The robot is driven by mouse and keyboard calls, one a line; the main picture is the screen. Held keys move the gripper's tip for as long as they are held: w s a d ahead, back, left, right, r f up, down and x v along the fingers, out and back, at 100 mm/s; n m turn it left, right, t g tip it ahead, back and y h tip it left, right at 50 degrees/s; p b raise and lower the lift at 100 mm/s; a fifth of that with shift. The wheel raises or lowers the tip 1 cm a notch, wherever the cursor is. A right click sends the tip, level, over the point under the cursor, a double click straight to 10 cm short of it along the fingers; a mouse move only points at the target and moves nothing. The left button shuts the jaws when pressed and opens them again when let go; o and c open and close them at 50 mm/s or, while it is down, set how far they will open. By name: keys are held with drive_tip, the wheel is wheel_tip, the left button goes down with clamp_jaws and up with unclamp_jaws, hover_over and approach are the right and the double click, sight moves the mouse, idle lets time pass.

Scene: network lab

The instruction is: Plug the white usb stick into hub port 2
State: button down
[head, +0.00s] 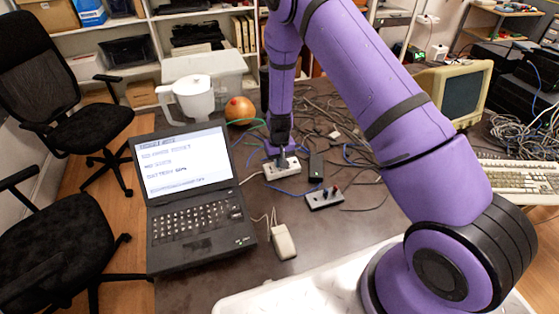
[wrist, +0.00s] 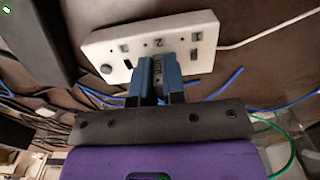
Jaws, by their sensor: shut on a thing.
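The white hub (wrist: 108,38) lies in front of my fingers in the wrist view, with a round dark button and numbered ports. It also shows in the head view (head: 270,171), under my gripper (head: 282,160). In the wrist view my gripper (wrist: 158,88) is shut, its blue fingers around a small greyish stick (wrist: 157,77) with lettering, taken as the usb stick. The stick is in line with the middle label, which reads like 2. The middle port is hidden by the fingers and stick, so I cannot tell whether the tip is inside. Slots to either side look empty.
A black box (head: 316,166) and a small box with knobs (head: 324,198) lie right of the hub. An open laptop (head: 190,190) stands left, a mouse (head: 283,242) in front. Loose cables cover the table behind; a white cable (wrist: 268,32) leaves the hub.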

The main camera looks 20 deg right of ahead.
drive_tip(key=c, duration=1.1)
unclamp_jaws()
wheel_tip(320, 180, up, 11)
drive_tip(key=shift+f, duration=0.1)
